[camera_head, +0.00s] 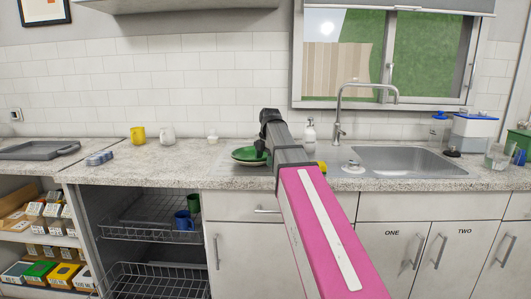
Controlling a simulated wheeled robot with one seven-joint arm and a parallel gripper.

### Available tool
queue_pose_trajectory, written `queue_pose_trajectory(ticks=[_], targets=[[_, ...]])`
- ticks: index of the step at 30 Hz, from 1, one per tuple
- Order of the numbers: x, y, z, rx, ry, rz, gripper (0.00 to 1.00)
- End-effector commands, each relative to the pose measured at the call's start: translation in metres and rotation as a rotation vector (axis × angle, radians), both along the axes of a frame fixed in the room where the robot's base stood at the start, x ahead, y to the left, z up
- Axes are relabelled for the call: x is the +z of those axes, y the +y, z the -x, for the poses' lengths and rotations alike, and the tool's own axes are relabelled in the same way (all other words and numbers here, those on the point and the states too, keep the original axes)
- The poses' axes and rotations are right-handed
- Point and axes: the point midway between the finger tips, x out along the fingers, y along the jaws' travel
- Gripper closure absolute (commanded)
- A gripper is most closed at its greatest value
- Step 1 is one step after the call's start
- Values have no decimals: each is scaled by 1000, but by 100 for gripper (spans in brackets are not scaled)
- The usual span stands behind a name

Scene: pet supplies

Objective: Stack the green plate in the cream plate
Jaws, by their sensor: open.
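The green plate (245,154) is on the stone counter in the head view, left of the sink, partly hidden by my gripper and arm. A pale rim shows just under the green surface. It may be the cream plate, but I cannot tell how the two sit together. My gripper (261,147) is open and points down at the right side of the green plate. I cannot tell whether its fingers touch the plate.
A yellow mug (137,135), a white mug (167,134) and a small white item (213,137) stand left along the wall. A soap bottle (310,131), faucet (339,112) and sink (405,162) are right. Counter left of the plate is mostly clear.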

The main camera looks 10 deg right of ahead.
Motion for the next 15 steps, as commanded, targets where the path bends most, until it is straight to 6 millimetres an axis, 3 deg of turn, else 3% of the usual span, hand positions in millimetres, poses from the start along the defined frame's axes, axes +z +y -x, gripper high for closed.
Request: queue_pose_trajectory(ticks=[10,11,15], targets=[[-3,0,-1,0,-1,-1,42],[-3,0,-1,0,-1,-1,48],[-3,0,0,0,-1,-1,94]])
